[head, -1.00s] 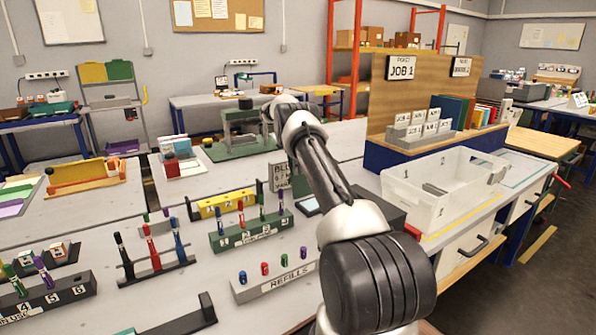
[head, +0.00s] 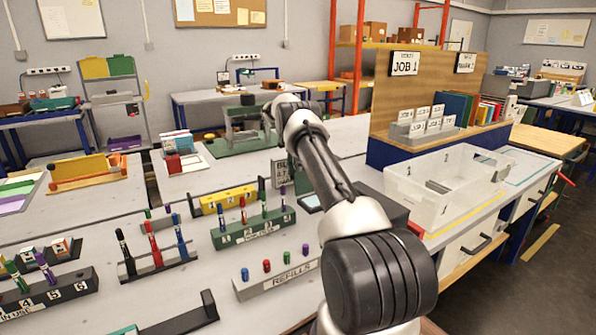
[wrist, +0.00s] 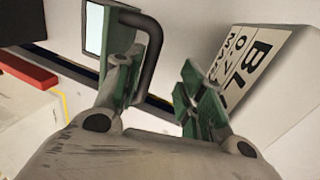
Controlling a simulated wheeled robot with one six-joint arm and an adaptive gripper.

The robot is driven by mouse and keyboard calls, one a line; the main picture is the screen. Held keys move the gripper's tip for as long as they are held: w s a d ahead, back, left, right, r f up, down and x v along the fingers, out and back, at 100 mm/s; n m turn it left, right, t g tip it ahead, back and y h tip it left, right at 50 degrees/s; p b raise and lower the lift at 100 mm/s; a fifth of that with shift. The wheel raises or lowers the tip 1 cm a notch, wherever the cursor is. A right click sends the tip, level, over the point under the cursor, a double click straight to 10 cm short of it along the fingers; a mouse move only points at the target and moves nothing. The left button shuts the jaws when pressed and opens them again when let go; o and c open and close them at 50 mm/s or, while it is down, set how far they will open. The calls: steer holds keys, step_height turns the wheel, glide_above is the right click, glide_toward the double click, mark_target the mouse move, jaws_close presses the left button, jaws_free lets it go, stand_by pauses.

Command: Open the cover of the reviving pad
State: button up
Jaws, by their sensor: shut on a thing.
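My gripper (wrist: 160,95) is in the wrist view, its two fingers apart with a dark curved handle (wrist: 152,45) between them, close to the left finger. It is shut on this handle. In the head view a dark green panel (head: 309,203) shows just left of my arm, looking raised at a slant. My arm hides the gripper and most of the pad there.
A white block with a black-lettered label (wrist: 268,65) stands close to the right finger. A red bar (wrist: 28,68) lies at the left. The green pen rack (head: 252,232), refills block (head: 280,280) and clear bin (head: 430,195) stand around my arm.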

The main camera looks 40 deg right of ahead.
steer(key=shift+w+r, duration=0.1)
steer(key=shift+r, duration=0.15)
step_height(320, 180, up, 10)
steer(key=shift+f, duration=0.2)
stand_by(0.6)
